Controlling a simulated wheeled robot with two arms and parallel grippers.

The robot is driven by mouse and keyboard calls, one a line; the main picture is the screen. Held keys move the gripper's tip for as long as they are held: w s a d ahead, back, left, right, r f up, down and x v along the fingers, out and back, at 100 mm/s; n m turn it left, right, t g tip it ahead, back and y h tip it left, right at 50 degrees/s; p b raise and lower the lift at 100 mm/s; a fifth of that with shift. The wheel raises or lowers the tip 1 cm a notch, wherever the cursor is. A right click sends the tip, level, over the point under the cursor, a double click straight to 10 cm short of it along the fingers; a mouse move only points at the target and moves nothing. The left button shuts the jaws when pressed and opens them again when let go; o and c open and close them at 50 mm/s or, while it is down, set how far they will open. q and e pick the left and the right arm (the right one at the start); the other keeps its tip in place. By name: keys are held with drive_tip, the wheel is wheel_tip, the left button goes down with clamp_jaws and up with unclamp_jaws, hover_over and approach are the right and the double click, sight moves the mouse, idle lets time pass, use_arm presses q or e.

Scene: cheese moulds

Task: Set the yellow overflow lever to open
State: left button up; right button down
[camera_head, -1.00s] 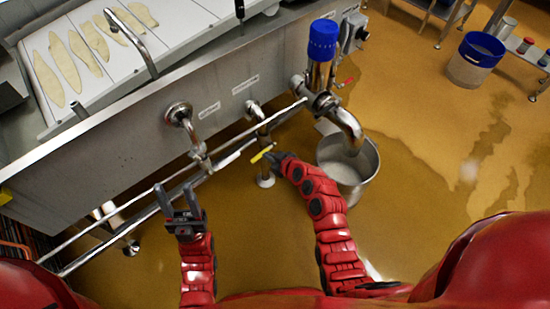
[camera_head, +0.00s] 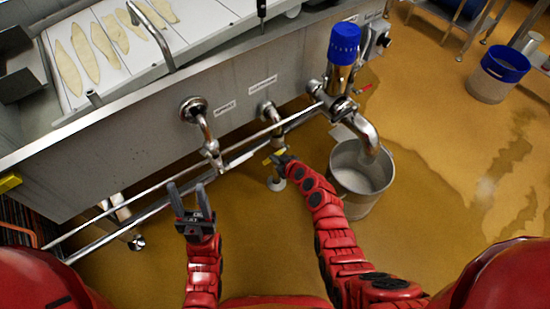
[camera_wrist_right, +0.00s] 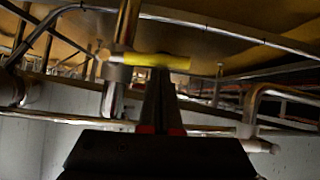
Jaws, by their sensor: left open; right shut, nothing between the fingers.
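The yellow lever (camera_head: 273,156) sits on a vertical pipe under the vat's front wall, and my right gripper's fingertips are at it. In the right wrist view the yellow lever (camera_wrist_right: 156,61) lies crosswise at the tips of my right gripper (camera_wrist_right: 158,75). The fingers are shut with nothing between them; whether they touch the lever I cannot tell. The lever's pipe (camera_head: 276,180) runs down towards the floor. My left gripper (camera_head: 190,192) is open and empty, in front of the rail, left of the lever.
Long metal rails (camera_head: 160,188) run along the steel vat (camera_head: 110,150). A bucket (camera_head: 360,180) stands under the bent pipe (camera_head: 366,135) with the blue-topped valve (camera_head: 343,45), right of my right arm. The wet floor (camera_head: 440,150) further right is mostly free.

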drive_tip(key=shift+f, duration=0.1)
drive_tip(key=shift+f+b, duration=0.2)
drive_tip(key=shift+b, duration=0.1)
